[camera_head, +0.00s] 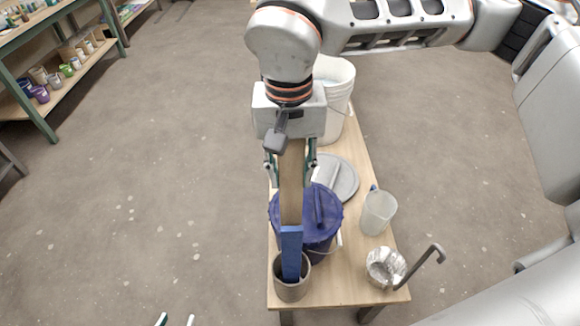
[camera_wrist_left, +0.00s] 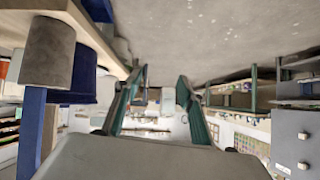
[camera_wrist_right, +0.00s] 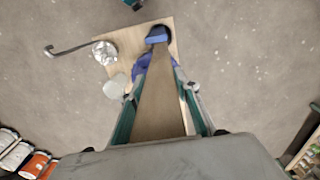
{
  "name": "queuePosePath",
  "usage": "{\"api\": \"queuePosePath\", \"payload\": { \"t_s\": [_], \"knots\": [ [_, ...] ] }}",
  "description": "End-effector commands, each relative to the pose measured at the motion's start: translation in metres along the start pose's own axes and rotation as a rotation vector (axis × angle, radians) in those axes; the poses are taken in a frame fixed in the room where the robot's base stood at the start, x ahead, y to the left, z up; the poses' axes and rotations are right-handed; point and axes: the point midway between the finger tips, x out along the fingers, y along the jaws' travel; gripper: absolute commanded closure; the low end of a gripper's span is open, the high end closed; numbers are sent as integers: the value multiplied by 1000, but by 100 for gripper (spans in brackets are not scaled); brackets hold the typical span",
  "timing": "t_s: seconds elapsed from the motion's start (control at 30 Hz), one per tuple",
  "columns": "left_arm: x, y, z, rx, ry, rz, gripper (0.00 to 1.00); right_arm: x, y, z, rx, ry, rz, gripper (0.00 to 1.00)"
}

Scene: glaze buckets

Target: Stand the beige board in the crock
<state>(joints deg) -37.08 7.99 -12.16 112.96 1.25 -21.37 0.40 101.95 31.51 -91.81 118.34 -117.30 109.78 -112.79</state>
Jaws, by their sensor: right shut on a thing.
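The beige board (camera_head: 291,185) is held lengthwise in my right gripper (camera_head: 290,165), shut on it; the right wrist view shows the board (camera_wrist_right: 160,105) running away between the fingers. The grey-brown crock (camera_head: 291,291) stands at the table's front left corner and also shows inverted in the left wrist view (camera_wrist_left: 48,55). A blue board (camera_head: 291,255) stands in the crock, its top edge in front of the beige board. In the left wrist view the beige board (camera_wrist_left: 50,130) appears beside the blue one; its lower end is partly hidden. My left gripper (camera_head: 175,321) is open and empty, left of the table.
A lidded blue bucket (camera_head: 328,218) stands close behind the crock. A white bucket (camera_head: 340,95), grey lid (camera_head: 346,185), translucent pitcher (camera_head: 378,213) and silvery pot (camera_head: 383,262) with a ladle (camera_head: 428,262) share the table. The floor (camera_head: 150,180) to the left is clear.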

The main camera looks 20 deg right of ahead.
Motion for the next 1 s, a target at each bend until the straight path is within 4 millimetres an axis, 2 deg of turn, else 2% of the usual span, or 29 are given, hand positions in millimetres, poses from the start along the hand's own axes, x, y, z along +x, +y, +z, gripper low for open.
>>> {"api": "queuePosePath", "payload": {
  "t_s": [0.1,0.4,0.67,1.0],
  "knots": [
    [3,1,8,3,-7,0,60,10,0,0,0,-3,1,99],
    [8,-2,14,14,-7,-7,60,29,0,0,0,-3,1,99],
    [11,-6,11,21,4,-14,60,45,-1,1,0,-2,0,99],
    [17,-8,17,31,-1,-20,60,64,-1,1,1,-1,0,99]
  ]
}}
